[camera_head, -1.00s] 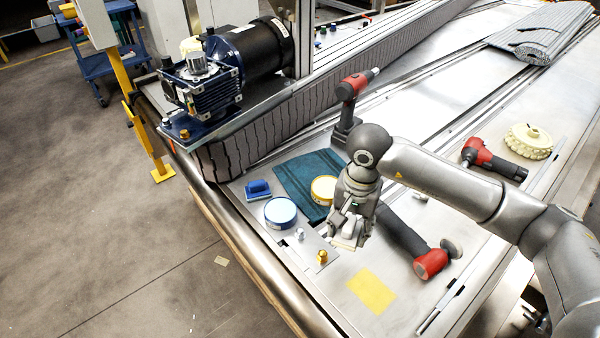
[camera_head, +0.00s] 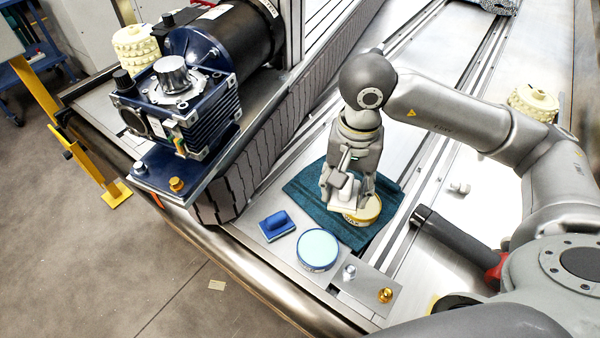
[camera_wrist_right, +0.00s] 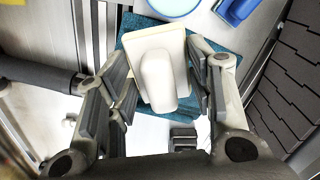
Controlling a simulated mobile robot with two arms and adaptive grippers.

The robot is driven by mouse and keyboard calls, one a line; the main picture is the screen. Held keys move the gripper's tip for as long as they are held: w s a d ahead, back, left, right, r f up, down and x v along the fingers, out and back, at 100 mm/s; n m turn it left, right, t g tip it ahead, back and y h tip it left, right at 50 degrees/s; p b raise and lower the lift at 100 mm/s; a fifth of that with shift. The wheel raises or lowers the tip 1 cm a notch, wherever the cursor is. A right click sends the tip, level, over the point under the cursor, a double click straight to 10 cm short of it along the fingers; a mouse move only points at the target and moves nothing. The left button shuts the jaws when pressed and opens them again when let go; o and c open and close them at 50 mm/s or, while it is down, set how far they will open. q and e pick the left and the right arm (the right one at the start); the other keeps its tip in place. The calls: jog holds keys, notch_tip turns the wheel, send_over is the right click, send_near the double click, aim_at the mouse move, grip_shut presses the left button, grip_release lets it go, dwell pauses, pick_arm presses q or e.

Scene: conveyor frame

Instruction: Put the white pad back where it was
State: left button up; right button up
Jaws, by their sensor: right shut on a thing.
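The white pad (camera_head: 343,193) is in my right gripper (camera_head: 350,197), above the teal cloth (camera_head: 309,188) and beside or over the yellow-rimmed tin (camera_head: 369,211). I cannot tell the height gap. In the right wrist view the white pad (camera_wrist_right: 160,62), with its raised handle, sits between the two fingers of my right gripper (camera_wrist_right: 160,90). The teal cloth (camera_wrist_right: 132,44) shows behind it there, and the tin is mostly hidden. My left gripper is not in view.
A blue pad (camera_head: 277,226) and a blue-rimmed tin (camera_head: 318,249) stand in front of the cloth. A metal plate with a brass knob (camera_head: 385,295) lies near the front edge. A dark-handled tool (camera_head: 452,238) lies right of the cloth. The blue motor unit (camera_head: 190,110) stands at left.

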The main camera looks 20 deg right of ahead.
jog(key=shift+w, duration=0.3)
jog(key=w+f+p, duration=0.2)
jog(key=w+f, duration=0.1)
jog(key=w, duration=0.4)
send_over(316, 184)
jog(key=f, duration=0.5)
jog(key=shift+s+f+p, duration=0.3)
jog(key=shift+s+f, duration=0.1)
jog(key=shift+w+f, duration=0.35)
jog(key=shift+f, duration=0.2)
notch_tip(316, 184, down, 2)
jog(key=shift+f+p, duration=0.2)
jog(key=shift+p, duration=0.35)
jog(key=shift+f, duration=0.3)
